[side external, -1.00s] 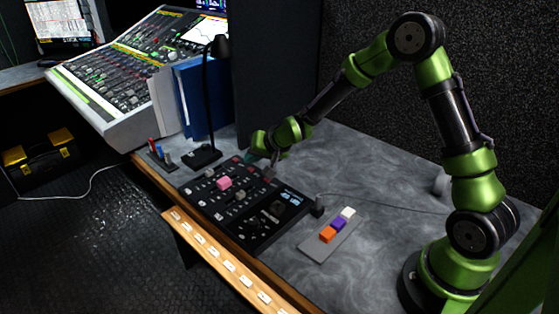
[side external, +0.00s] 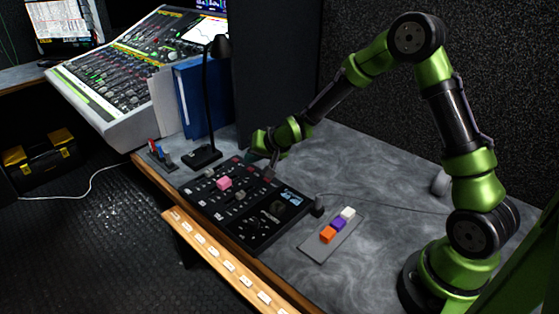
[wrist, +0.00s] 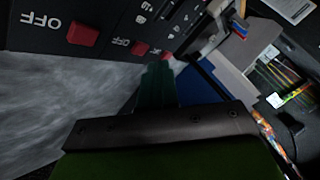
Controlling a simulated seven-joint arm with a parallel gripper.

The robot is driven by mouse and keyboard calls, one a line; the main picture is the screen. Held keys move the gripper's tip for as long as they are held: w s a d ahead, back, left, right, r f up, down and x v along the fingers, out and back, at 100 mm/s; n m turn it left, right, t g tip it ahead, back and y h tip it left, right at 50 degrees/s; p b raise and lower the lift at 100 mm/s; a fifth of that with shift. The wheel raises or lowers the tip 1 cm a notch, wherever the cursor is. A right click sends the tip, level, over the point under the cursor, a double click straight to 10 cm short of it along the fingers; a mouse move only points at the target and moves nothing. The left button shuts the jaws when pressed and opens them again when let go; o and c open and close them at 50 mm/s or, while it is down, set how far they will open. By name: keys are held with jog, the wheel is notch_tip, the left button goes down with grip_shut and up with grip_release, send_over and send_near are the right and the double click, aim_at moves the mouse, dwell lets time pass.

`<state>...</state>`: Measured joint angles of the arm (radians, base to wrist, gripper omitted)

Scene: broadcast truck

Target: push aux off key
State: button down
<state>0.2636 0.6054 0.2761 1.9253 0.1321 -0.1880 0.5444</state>
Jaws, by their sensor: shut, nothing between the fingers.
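In the wrist view, one red key (wrist: 83,33) sits beside a large "OFF" label, and a second red key (wrist: 139,48) sits beside a smaller "OFF". A third red key (wrist: 167,56) is partly hidden near my fingertips. I cannot read "AUX" on any of them. My gripper (wrist: 158,68) is shut and empty, its teal fingers close to the panel's edge. In the side view my gripper (side external: 273,165) is low at the panel's back edge; contact cannot be told.
A grey plate (side external: 318,250) with orange, purple and white blocks lies to the right.

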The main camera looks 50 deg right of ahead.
aim_at(254, 173)
jog(key=shift+f, duration=0.1)
dwell(0.3)
jog(key=shift+f, duration=0.4)
jog(key=shift+f, duration=0.45)
dwell(0.5)
jog(key=shift+r, duration=0.95)
notch_tip(254, 173, up, 6)
dwell(0.5)
